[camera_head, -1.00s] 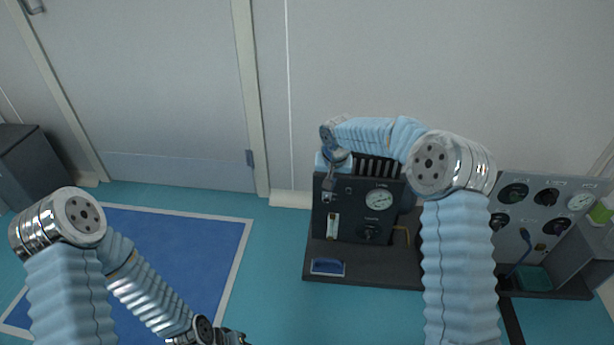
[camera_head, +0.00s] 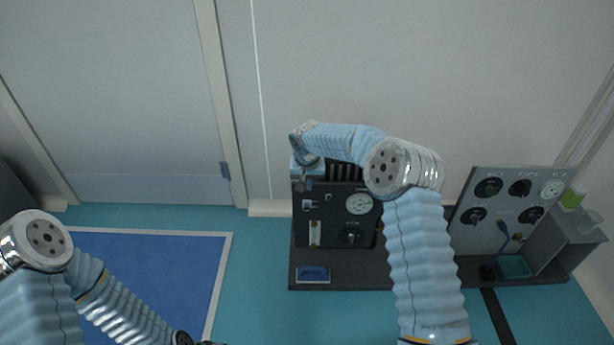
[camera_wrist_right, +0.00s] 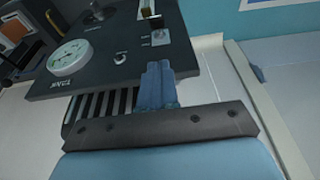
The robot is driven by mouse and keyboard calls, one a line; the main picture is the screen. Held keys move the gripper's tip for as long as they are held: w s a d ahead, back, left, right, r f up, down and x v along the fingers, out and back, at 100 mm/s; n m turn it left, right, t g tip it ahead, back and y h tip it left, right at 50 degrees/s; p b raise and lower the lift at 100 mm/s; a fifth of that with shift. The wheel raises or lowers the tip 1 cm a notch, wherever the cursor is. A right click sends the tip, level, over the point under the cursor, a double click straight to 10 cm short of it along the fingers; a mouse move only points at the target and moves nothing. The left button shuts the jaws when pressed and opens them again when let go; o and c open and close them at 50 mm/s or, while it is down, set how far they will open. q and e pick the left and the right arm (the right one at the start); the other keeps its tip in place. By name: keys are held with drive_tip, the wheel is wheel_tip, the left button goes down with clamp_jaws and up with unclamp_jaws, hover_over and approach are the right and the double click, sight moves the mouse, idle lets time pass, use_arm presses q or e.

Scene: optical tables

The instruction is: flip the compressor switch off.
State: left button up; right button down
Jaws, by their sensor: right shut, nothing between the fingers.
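The compressor (camera_head: 335,215) is a dark panel unit on a dark base in the middle of the head view. A small switch on a pale plate (camera_head: 308,204) sits at its upper left, and it shows in the right wrist view (camera_wrist_right: 160,37). A small knob or toggle (camera_wrist_right: 120,57) sits beside it; I cannot read its label. My right gripper (camera_head: 305,184) is shut and empty at the panel's top left edge, just above the switch plate. Its blue fingers (camera_wrist_right: 157,70) point at the panel; contact cannot be told. My left gripper (camera_head: 204,342) is mostly cut off at the bottom edge.
The compressor has a round gauge (camera_head: 359,204), a black knob (camera_head: 350,236) and a flow tube (camera_head: 314,233). A grey panel (camera_head: 500,215) with several knobs stands to the right. A blue mat (camera_head: 160,270) lies on the floor at left. A wall is close behind.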

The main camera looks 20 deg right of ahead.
sight(307, 208)
drive_tip(key=x, duration=0.3)
drive_tip(key=shift+w+f, duration=0.1)
drive_tip(key=shift+f, duration=0.3)
drive_tip(key=shift+s+a+f, duration=0.15)
drive_tip(key=shift+s+f, duration=0.5)
drive_tip(key=shift+f, duration=0.35)
drive_tip(key=shift+s+a+f+p, duration=0.1)
drive_tip(key=shift+s+f+p, duration=0.25)
drive_tip(key=shift+f, duration=0.3)
